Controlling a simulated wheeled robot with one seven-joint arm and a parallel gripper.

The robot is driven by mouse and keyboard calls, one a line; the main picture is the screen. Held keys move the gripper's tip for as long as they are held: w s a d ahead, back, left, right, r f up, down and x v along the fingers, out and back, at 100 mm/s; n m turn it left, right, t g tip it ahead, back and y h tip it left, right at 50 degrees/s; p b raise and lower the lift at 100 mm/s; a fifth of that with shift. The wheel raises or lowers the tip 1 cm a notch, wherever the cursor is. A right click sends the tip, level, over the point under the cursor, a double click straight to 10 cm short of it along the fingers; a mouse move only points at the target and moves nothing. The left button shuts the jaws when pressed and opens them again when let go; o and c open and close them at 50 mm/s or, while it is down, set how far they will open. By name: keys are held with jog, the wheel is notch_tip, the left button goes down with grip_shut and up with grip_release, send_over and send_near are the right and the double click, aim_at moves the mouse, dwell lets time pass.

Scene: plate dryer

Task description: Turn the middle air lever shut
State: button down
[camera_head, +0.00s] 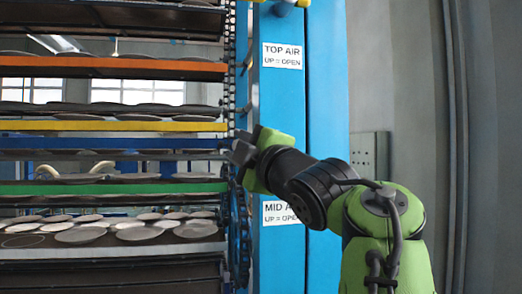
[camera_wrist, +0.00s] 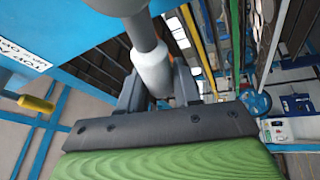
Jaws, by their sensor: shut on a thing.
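The middle air lever shows in the wrist view as a grey shaft with a pale grey-white grip (camera_wrist: 152,70). My gripper (camera_wrist: 158,88) has its two dark fingers on either side of that grip and is shut on it. In the head view my gripper (camera_head: 243,150) is at the blue post, just above the partly covered "MID AIR, UP = OPEN" label (camera_head: 279,213). There the lever is hidden behind my gripper and wrist, so its angle is hard to tell.
The blue post (camera_head: 285,110) carries a "TOP AIR" label (camera_head: 282,56). A yellow-gripped lever (camera_wrist: 36,103) sticks out in the wrist view. Racks of plates (camera_head: 110,125) and a chain with a blue wheel (camera_head: 238,225) stand close left. A grey wall box (camera_head: 368,155) is at right.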

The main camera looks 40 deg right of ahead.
jog(key=shift+w+a+f+n+g+y, duration=0.1)
jog(key=shift+f+n+g+y, duration=0.2)
jog(key=shift+f+n, duration=0.65)
jog(key=shift+a+f+n+g+y, duration=0.1)
jog(key=shift+f+n+g+y, duration=0.35)
jog(key=shift+n, duration=0.8)
jog(key=shift+f, duration=0.25)
jog(key=c, duration=0.9)
grip_release()
jog(key=shift+o, duration=0.2)
jog(key=s+a+f+p, duration=0.1)
jog(key=s+a+f, duration=0.1)
jog(key=s, duration=1.3)
jog(key=shift+s, duration=0.25)
jog(key=shift+w+a, duration=0.1)
